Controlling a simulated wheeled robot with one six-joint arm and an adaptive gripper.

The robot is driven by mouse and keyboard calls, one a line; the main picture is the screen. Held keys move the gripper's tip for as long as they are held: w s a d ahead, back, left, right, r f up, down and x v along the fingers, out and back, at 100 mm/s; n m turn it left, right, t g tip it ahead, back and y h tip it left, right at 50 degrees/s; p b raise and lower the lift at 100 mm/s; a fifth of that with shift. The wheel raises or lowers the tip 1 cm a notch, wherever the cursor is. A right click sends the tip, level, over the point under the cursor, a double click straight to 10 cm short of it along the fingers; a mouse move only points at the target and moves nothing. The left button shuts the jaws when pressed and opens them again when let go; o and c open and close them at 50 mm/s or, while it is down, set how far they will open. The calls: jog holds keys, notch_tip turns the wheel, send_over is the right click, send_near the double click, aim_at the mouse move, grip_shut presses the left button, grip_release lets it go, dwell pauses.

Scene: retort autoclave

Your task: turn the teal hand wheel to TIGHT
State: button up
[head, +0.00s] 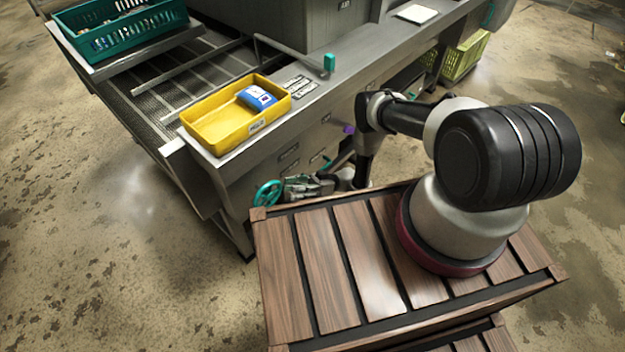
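The teal hand wheel (268,195) shows low at the front of the grey machine, just left of the wooden-slatted top's back corner. It is a spoked ring, seen at a slant. No TIGHT marking is readable at this size.
A yellow tray (213,132) with a blue-and-white packet (257,98) stands on the machine's edge above the wheel. A teal knob (329,62) and a purple knob (348,129) stick out nearby. A green crate (95,40) sits at the back left. The floor at left is clear.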

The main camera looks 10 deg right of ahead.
jog(key=w+d, duration=0.2)
jog(key=d, duration=0.6)
jog(key=shift+d, duration=0.35)
